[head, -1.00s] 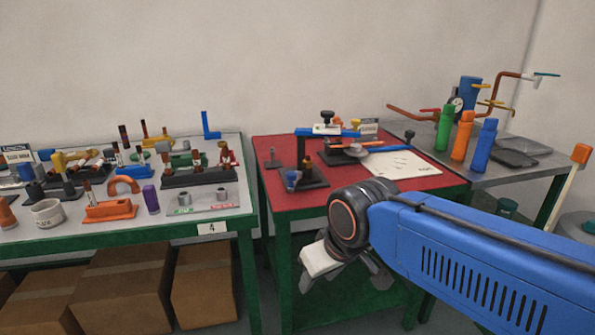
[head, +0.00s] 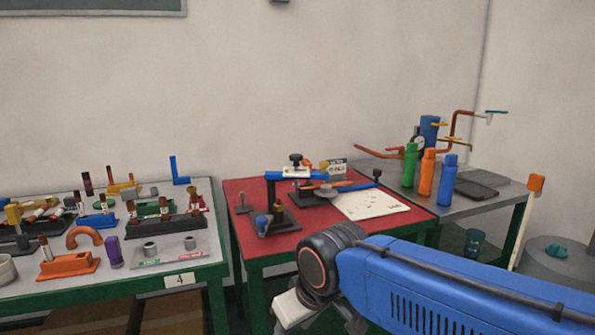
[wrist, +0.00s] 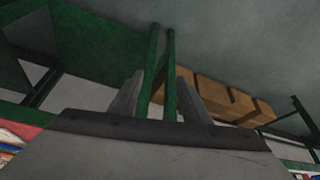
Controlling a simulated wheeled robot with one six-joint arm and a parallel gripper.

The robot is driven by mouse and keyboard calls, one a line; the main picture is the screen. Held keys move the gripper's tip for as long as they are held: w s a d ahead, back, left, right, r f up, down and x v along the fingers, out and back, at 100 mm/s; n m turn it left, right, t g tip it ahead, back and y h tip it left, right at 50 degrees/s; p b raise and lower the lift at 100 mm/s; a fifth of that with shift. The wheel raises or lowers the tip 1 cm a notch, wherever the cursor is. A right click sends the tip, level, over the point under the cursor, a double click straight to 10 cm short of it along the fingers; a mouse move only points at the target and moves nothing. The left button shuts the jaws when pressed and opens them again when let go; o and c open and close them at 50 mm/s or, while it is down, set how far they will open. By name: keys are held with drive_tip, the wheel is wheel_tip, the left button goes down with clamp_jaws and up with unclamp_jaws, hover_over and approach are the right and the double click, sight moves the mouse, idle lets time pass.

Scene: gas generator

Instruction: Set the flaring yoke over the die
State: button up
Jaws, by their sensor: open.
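A blue crossbar with a white plate and black knob, which looks like the flaring yoke (head: 287,175), is raised above the red table (head: 355,232) in the head view. Below it at the front stands a dark block with small upright parts (head: 277,220). I cannot tell which part is the die. My gripper (wrist: 158,85) is open and empty in the wrist view, pointing at the floor area under the tables. In the head view it hangs at the bottom edge, partly cut off, in front of the red table and apart from the yoke.
A white sheet (head: 371,204) lies on the red table's right part. Green, orange and blue bottles (head: 427,173) stand on the grey bench at right. The left table (head: 130,280) is crowded with fittings and racks. Cardboard boxes (wrist: 205,92) sit on the floor.

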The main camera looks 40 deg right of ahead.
drive_tip(key=shift+c, duration=0.6)
drive_tip(key=shift+w+r, duration=0.1)
drive_tip(key=shift+r, duration=0.05)
drive_tip(key=c, duration=0.5)
drive_tip(key=w+d+r, duration=0.1)
drive_tip(key=w+r, duration=0.2)
drive_tip(key=r, duration=0.1)
drive_tip(key=w+d+r+m, duration=0.1)
drive_tip(key=w+d+r, duration=0.1)
drive_tip(key=w+r, duration=0.1)
drive_tip(key=w+d+r+m, duration=0.1)
drive_tip(key=w+r, duration=0.2)
drive_tip(key=r, duration=0.2)
drive_tip(key=shift+w+d+h, duration=0.15)
drive_tip(key=shift+d+h, duration=0.2)
drive_tip(key=shift+h, duration=0.05)
clamp_jaws()
drive_tip(key=w+d+r+m+g+h, duration=0.1)
drive_tip(key=w+d+r+m, duration=0.1)
drive_tip(key=w+d+r, duration=0.65)
drive_tip(key=w+d+r+m, duration=0.3)
drive_tip(key=w+d+r, duration=0.25)
drive_tip(key=d, duration=0.55)
drive_tip(key=w+d+r+m+g+h, duration=0.1)
drive_tip(key=w+d+r+m, duration=0.1)
drive_tip(key=w+d+r, duration=0.6)
wheel_tip(320, 180, down, 10)
drive_tip(key=s, duration=0.2)
drive_tip(key=shift+d+r, duration=0.2)
drive_tip(key=shift+d, duration=0.15)
